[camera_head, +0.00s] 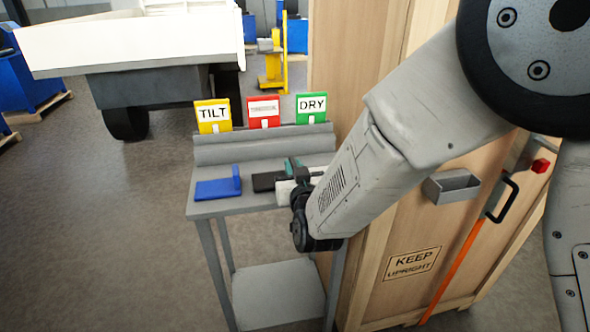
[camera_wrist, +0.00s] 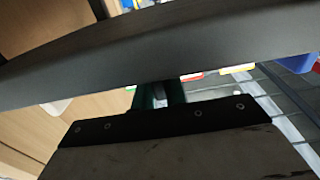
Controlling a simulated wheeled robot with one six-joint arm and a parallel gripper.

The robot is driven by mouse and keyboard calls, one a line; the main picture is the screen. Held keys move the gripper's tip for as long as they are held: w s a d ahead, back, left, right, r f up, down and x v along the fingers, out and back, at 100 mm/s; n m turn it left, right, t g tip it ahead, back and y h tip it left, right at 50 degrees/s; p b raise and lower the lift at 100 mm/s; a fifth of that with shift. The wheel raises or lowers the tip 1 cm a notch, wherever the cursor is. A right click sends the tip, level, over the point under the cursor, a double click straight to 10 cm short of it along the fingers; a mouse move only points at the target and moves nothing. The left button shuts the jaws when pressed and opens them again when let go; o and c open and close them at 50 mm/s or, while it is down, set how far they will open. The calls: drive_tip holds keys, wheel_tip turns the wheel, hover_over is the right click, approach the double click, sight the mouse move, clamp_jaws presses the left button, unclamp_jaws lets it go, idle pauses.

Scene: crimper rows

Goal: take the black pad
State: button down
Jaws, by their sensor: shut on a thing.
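The black pad (camera_head: 265,182) is at the middle of the small grey table, between a blue pad and a white piece. It looks like a flat plate with a raised part at its right end. My gripper (camera_head: 292,167), with green fingers, is shut on that raised part, coming in from the right. The pad is at table height; I cannot tell whether it touches the top. In the wrist view the green fingers of my gripper (camera_wrist: 160,94) close together below a wide dark bar, whose identity I cannot tell. My wrist hides the right end of the table.
The blue pad (camera_head: 218,187) lies left on the grey table (camera_head: 233,207). A white piece (camera_head: 284,191) lies right of the black pad. Yellow (camera_head: 213,116), red (camera_head: 264,112) and green (camera_head: 311,108) signs stand behind. A tall wooden crate (camera_head: 400,262) stands close at right. Open floor lies left.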

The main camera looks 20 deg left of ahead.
drive_tip(key=shift+s+r, duration=0.1)
drive_tip(key=shift+r, duration=2.25)
